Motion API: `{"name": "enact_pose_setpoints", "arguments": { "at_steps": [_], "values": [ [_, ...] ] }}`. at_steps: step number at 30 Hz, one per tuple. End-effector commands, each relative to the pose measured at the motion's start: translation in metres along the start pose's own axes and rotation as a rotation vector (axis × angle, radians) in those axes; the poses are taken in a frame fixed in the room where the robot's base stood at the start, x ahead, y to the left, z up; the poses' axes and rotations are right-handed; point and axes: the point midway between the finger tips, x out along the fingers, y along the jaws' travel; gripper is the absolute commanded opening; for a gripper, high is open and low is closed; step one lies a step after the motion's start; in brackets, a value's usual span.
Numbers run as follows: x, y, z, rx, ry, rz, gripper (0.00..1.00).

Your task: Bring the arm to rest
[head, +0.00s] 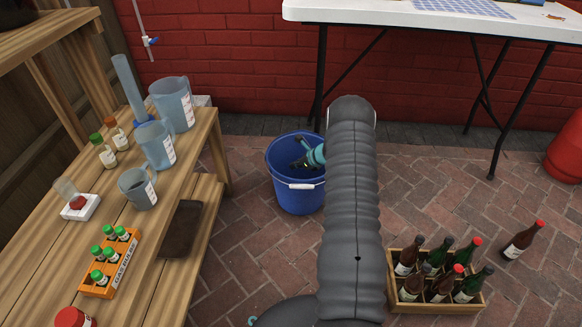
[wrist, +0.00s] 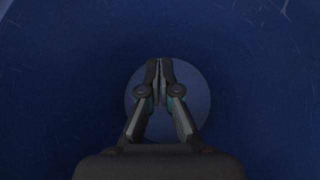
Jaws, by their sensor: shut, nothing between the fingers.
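My gripper (head: 300,164) reaches into the mouth of a blue bucket (head: 297,196) on the brick floor in the head view. My grey arm stands in front of the bucket's right side. In the wrist view my gripper (wrist: 159,62) points down into the bucket (wrist: 60,90), whose dark blue wall surrounds it and whose lighter round floor shows behind the fingers. The fingertips are together with nothing between them. I see nothing lying in the bucket.
A wooden bench (head: 35,255) with jugs, bottles and an orange rack (head: 112,262) stands at left. A white table (head: 400,18) is at the back. A wooden crate (head: 436,308) of bottles is at lower right, with a lone bottle (head: 521,241) beside it. A red container (head: 568,150) is far right.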

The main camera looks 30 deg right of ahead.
Motion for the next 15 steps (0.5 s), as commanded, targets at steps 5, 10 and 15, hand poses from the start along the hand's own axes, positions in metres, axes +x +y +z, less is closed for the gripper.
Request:
{"name": "enact_pose_setpoints", "arguments": {
  "at_steps": [5, 10, 15],
  "values": [
    [-0.009, 0.0, 0.002, -0.001, 0.001, 0.001, 0.0],
    [-0.011, 0.001, 0.005, -0.011, 0.001, 0.003, 0.0],
    [-0.033, 0.014, 0.043, -0.125, 0.003, 0.025, 0.0]
  ]
}}
